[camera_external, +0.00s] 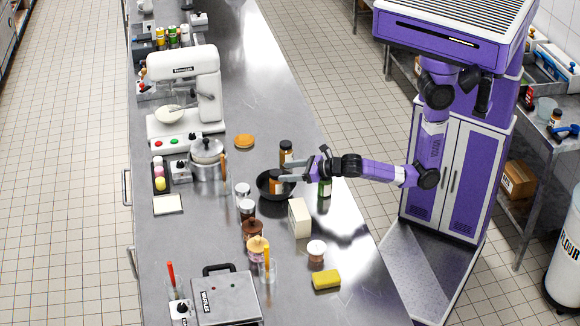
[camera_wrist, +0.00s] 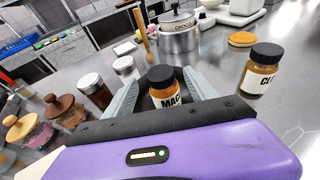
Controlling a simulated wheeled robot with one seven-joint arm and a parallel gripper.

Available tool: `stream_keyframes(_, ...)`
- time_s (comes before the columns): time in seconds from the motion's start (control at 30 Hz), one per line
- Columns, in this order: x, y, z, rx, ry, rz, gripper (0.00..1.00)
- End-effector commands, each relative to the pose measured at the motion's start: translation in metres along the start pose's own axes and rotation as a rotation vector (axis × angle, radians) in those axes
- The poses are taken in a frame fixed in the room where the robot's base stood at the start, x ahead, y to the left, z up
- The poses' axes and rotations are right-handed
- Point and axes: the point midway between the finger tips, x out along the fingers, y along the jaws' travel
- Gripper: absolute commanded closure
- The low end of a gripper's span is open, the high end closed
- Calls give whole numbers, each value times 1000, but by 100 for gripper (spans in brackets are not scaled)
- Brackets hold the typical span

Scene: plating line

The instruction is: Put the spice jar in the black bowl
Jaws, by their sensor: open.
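A spice jar (camera_external: 276,185) with a dark lid and amber contents stands in the black bowl (camera_external: 263,194) in the external view. In the wrist view the jar (camera_wrist: 165,92) shows a white label starting "MAC", its lower part hidden by my gripper body. A dark part of the bowl (camera_wrist: 148,104) shows beside it. My gripper (camera_external: 283,172) is open, with its fingers at the bowl. In the wrist view the fingers of my gripper (camera_wrist: 162,80) are on either side of the jar; I cannot tell whether they touch it.
A similar jar (camera_external: 286,154), labelled "CU" in the wrist view (camera_wrist: 261,72), stands just behind the bowl. Silver-lidded jars (camera_external: 242,194) stand left of it, and a cream box (camera_external: 300,218) in front. A pot (camera_external: 207,160) and mixer (camera_external: 190,90) are farther left. The counter's far right is clear.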

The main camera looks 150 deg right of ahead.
Motion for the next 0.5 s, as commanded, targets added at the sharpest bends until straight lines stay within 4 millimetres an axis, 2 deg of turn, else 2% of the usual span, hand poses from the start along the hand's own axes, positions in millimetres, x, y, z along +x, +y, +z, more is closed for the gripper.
stream_keyframes(0.03, -10, 1, -1, 0, 0, 4, 35)
stream_keyframes(0.2, -31, 1, 0, 0, -1, 2, 35)
stream_keyframes(0.5, -39, 0, 0, 1, 0, 1, 35)
